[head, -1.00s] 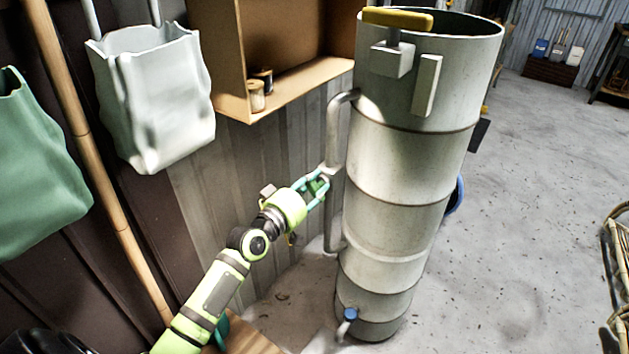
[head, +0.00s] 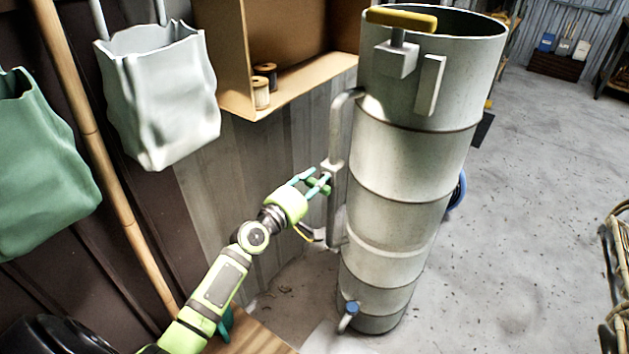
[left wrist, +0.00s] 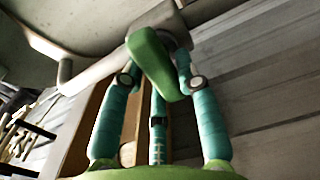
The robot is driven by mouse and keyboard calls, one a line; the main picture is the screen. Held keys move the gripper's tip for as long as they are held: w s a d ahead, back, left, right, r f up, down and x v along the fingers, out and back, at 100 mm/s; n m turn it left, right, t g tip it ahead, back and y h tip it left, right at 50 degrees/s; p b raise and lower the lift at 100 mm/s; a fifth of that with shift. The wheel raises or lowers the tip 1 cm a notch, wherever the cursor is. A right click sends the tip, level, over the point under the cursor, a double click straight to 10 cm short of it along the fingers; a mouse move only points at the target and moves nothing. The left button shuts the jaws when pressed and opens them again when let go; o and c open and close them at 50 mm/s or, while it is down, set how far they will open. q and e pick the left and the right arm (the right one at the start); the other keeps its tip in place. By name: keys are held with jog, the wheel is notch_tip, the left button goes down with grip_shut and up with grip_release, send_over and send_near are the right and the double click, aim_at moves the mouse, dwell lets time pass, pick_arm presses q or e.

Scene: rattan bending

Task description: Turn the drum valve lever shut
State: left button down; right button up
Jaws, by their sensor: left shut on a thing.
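The drum (head: 405,165) is a tall grey metal cylinder standing on the floor. A grey side pipe (head: 337,130) runs down its left side. A green valve lever (head: 319,189) sits at a fitting on this pipe, partly hidden by fingers. My left gripper (head: 317,181) comes from the lower left and is shut on the lever. In the left wrist view the green lever (left wrist: 152,62) lies between the teal fingers and points down toward the palm from the grey pipe.
A yellow handle (head: 402,19) tops the drum and a small blue tap (head: 350,309) is near its base. A cardboard-coloured shelf box (head: 233,55) with spools hangs on the wall at left.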

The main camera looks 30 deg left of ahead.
pick_arm(q)
jog(key=shift+r+n, duration=0.1)
jog(key=shift+n, duration=0.3)
jog(key=c, duration=1.1)
grip_release()
jog(key=shift+o, duration=1.1)
jog(key=shift+w, duration=0.1)
jog(key=shift+s+a+f, duration=0.1)
jog(key=shift+s+f, duration=0.1)
jog(key=shift+s, duration=0.35)
jog(key=s+a, duration=0.1)
jog(key=s, duration=1)
jog(key=shift+a, duration=0.25)
jog(key=shift+w+r, duration=0.1)
